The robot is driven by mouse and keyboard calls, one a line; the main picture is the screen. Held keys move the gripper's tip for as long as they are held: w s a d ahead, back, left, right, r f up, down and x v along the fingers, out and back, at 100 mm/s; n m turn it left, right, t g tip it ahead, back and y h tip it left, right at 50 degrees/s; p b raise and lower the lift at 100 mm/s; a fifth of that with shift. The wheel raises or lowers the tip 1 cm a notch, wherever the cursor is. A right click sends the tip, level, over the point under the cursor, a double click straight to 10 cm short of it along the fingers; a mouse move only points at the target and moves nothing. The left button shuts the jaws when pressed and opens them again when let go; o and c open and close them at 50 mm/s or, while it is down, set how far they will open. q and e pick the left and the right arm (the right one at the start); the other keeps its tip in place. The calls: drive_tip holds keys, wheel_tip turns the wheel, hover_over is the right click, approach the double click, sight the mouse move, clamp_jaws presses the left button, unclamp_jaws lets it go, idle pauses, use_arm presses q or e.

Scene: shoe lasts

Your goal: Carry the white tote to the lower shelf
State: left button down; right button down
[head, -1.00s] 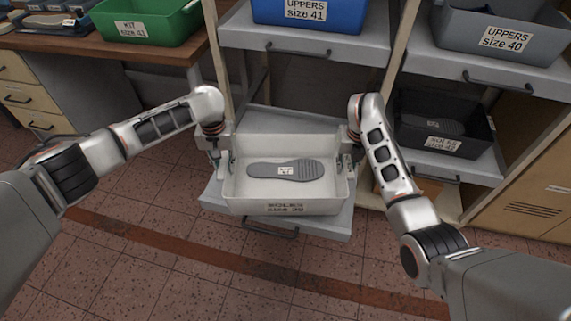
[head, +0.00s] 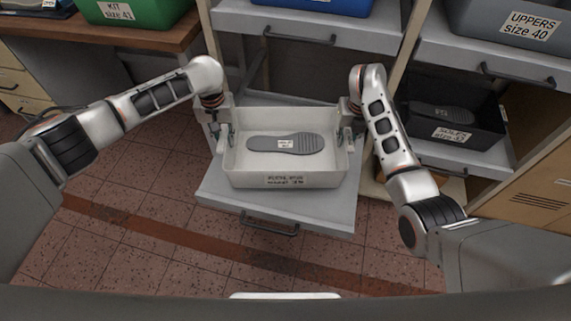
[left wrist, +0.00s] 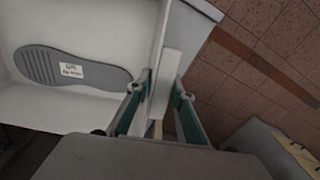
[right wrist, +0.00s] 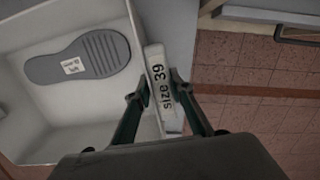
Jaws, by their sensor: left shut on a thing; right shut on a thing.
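The white tote (head: 290,181) is upright over the lower shelf (head: 225,195), a grey pull-out shelf with a bare strip in front of the tote. Whether it touches the shelf I cannot tell. One grey shoe sole (head: 262,144) with a small label lies in the tote. My left gripper (head: 219,138) is shut on the tote's left side; the left wrist view shows its fingers (left wrist: 152,105) on both sides of a pale grip piece. My right gripper (head: 350,140) is shut on the right side, where the right wrist view shows a grip marked size 39 (right wrist: 161,85).
The upper shelf (head: 235,17) with a blue bin (head: 330,4) is above and behind. To the right, a dark soles bin (head: 452,145) stands on a neighbouring shelf, beneath a grey uppers bin (head: 490,20). Shelf posts stand close to both grippers. A wooden bench is at left.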

use_arm(q)
drive_tip(key=shift+a+f, duration=0.15)
drive_tip(key=shift+a, duration=0.15)
use_arm(e)
drive_tip(key=shift+w+d+f, duration=0.1)
drive_tip(key=shift+d, duration=0.15)
